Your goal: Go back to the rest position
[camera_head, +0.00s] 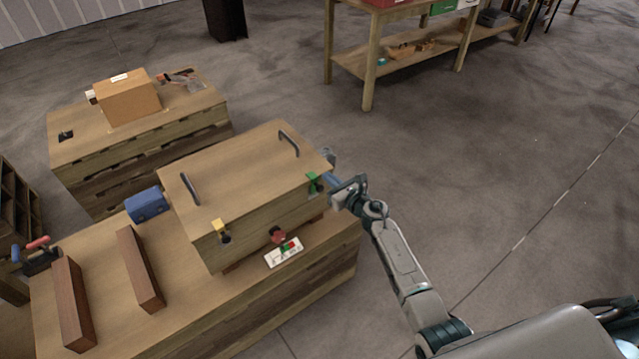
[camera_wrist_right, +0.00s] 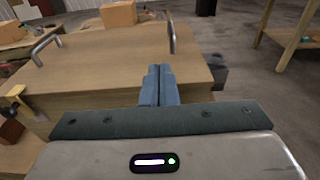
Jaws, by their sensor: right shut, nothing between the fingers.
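My right gripper (camera_head: 333,184) is at the right end of the large wooden box, beside a green latch (camera_head: 313,182). In the right wrist view its two blue-grey fingers (camera_wrist_right: 157,84) are together with nothing between them, in front of the box lid (camera_wrist_right: 110,62). I cannot tell whether the fingers touch the box. My right arm reaches in from the lower right of the head view. My left gripper does not show in either view.
The wooden box (camera_head: 243,160) has two dark handles and a yellow latch (camera_head: 219,227). It stands on a pallet-like bench (camera_head: 190,318) with brown beams (camera_head: 139,268) and a blue case (camera_head: 147,204). A cardboard box (camera_head: 128,101) sits behind.

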